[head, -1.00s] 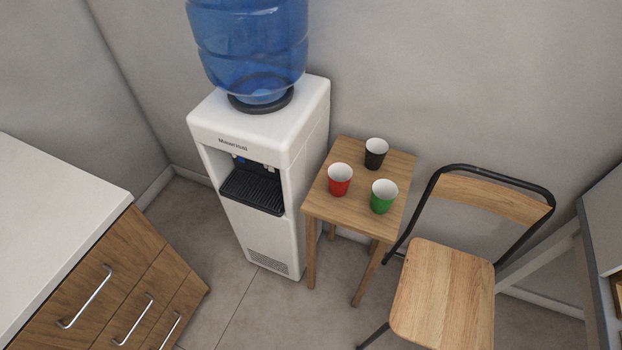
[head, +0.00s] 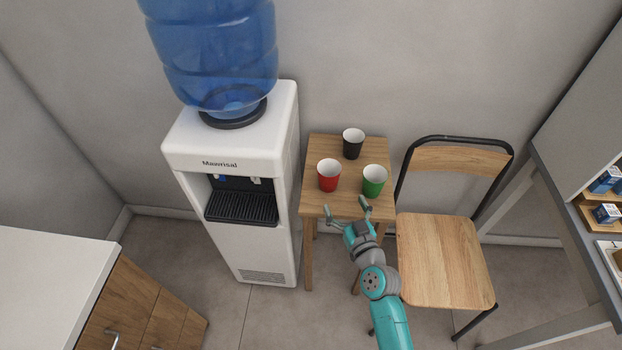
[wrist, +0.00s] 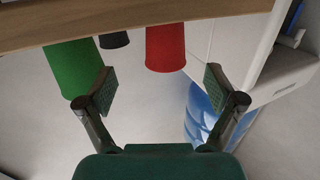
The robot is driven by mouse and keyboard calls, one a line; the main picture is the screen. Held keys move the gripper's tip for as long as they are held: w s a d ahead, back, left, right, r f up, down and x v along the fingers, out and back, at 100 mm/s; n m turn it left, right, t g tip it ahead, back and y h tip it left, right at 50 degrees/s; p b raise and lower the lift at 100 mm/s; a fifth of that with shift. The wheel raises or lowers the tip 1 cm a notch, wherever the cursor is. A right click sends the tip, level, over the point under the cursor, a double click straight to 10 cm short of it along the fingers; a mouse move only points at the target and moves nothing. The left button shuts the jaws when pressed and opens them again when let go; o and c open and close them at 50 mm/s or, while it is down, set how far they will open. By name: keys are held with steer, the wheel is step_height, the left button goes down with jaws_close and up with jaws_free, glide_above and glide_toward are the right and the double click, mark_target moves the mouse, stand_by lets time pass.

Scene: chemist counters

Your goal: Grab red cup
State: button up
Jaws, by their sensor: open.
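The red cup (head: 329,184) stands upright at the left front of a small wooden table (head: 341,205). A green cup (head: 374,186) stands to its right, and a black cup (head: 352,150) stands behind. My gripper (head: 346,208) is open and empty at the table's front edge, in front of the red and green cups and apart from both. The wrist view is upside down. There the red cup (wrist: 165,52) shows beyond the gap between my fingers (wrist: 160,88), right of centre. The green cup (wrist: 72,68) appears beyond the left finger, with the black cup (wrist: 114,40) between them.
A white water dispenser (head: 235,155) with a blue bottle stands close left of the table. A wooden chair (head: 440,255) stands close on the right. A white-topped drawer counter (head: 45,285) is at lower left, and a shelf unit (head: 570,190) is at far right.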

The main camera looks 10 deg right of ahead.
mark_target(332, 186)
steer(key=w, duration=0.4)
steer(key=w+a, duration=0.1)
steer(key=shift+w+f, duration=0.1)
steer(key=shift+w, duration=0.3)
steer(key=w, duration=0.2)
steer(key=w+f, duration=0.1)
steer(key=w, duration=0.1)
steer(key=shift+a+f, duration=0.1)
steer(key=shift+a, duration=0.2)
steer(key=shift+w, duration=0.65)
steer(key=c, duration=0.9)
